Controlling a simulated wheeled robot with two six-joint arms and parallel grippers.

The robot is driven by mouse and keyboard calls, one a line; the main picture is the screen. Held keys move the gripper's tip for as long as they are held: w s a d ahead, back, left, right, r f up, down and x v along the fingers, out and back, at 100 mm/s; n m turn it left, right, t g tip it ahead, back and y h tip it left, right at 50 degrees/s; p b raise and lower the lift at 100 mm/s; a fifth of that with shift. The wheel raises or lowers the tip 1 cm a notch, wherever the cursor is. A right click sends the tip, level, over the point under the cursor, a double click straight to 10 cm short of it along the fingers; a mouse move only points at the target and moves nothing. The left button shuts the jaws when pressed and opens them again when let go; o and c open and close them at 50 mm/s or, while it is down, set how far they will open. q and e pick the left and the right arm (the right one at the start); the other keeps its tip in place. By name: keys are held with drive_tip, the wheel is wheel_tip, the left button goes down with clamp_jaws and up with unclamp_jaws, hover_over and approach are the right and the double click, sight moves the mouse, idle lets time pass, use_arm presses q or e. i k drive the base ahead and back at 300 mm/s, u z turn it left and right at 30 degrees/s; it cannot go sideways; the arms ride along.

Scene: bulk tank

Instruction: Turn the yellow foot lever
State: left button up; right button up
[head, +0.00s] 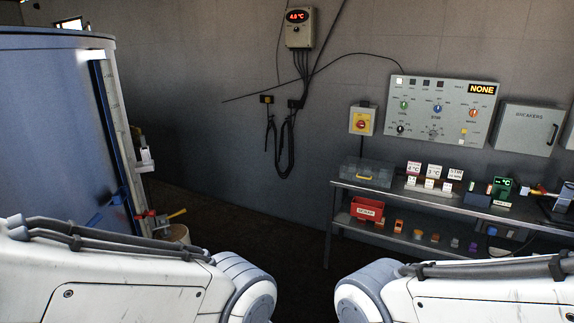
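A large blue-grey tank (50,130) fills the left side of the head view. Low on its right edge, a small yellow-orange lever (177,213) sticks out to the right and tilts slightly up. A red part sits just left of it. I cannot tell for certain that it is the foot lever. My two arms come in from the bottom left and bottom right, below and in front of the tank and bench. Neither gripper is in view, and nothing shows of what they hold.
A pale bucket-like thing (178,235) stands below the lever, partly hidden by my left arm. A metal bench (450,204) with small signs and a red bin (367,209) stands at the right. A control panel (445,105) hangs above. The floor between tank and bench looks clear.

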sight(178, 213)
drive_tip(key=z, duration=0.15)
drive_tip(key=i, duration=1.8)
drive_tip(key=u, duration=0.95)
drive_tip(key=i, duration=1.45)
drive_tip(key=u, duration=0.85)
